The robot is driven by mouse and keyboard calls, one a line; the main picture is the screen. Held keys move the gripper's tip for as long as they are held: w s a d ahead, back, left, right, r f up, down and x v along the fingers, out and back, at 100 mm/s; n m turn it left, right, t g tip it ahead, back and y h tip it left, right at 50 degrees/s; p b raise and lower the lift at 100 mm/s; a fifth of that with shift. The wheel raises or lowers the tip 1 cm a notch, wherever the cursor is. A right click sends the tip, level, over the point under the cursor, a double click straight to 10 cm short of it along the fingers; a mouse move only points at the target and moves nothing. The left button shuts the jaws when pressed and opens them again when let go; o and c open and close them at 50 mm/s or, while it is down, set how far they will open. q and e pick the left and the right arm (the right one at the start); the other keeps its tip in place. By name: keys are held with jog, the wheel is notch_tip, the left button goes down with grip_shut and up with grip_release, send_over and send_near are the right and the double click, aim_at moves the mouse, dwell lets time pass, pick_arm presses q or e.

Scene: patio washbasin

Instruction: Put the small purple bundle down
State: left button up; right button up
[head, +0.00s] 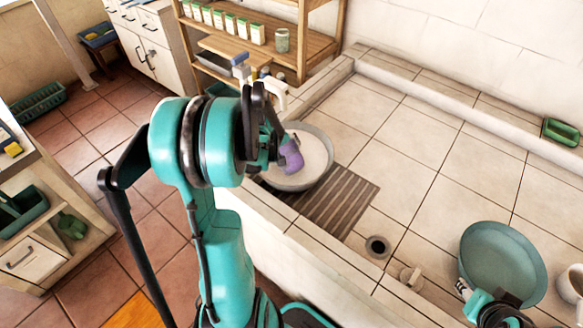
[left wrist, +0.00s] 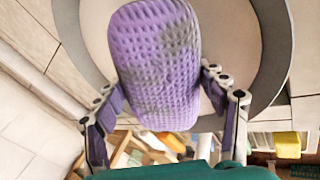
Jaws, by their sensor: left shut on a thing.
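The small purple bundle (head: 291,155) is in my left gripper (head: 276,150), over the round grey-rimmed basin with a pale inside (head: 318,170). In the left wrist view the bundle (left wrist: 152,65) is a rounded, waffle-textured purple cloth with greyish patches, and the gripper's fingers are shut on its two sides. The basin's rim curves behind it. The gap between bundle and basin cannot be judged exactly. Part of my right gripper (head: 492,304) shows at the lower right beside a teal round dish (head: 503,262); its fingers are not clear.
A brown slatted mat (head: 340,200) lies beside the basin on the tiled counter. A dark round drain or cup (head: 377,247) and a small beige object (head: 411,278) are near the front edge. A green tray (head: 561,132) is far right. The counter's middle is clear.

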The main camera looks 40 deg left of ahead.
pick_arm(q)
jog(key=b+x, duration=0.1)
jog(key=x, duration=0.1)
jog(key=s+x, duration=0.1)
jog(key=x, duration=0.2)
jog(key=b+x, duration=0.1)
jog(key=x, duration=0.2)
jog(key=shift+s+d+f+b, duration=0.1)
jog(key=shift+s+f+b, duration=0.1)
jog(key=shift+f+b, duration=0.15)
jog(key=shift+w+g+b, duration=0.35)
jog(key=shift+w+g, duration=0.1)
jog(key=shift+g, duration=0.35)
jog(key=shift+w+g+b, duration=0.3)
jog(key=shift+g+b, duration=0.2)
jog(key=shift+g, duration=0.5)
jog(key=shift+s+f+b, duration=0.15)
jog(key=shift+f+b, duration=0.25)
jog(key=shift+f, duration=0.85)
jog(key=shift+f, duration=0.15)
jog(key=o, duration=1.2)
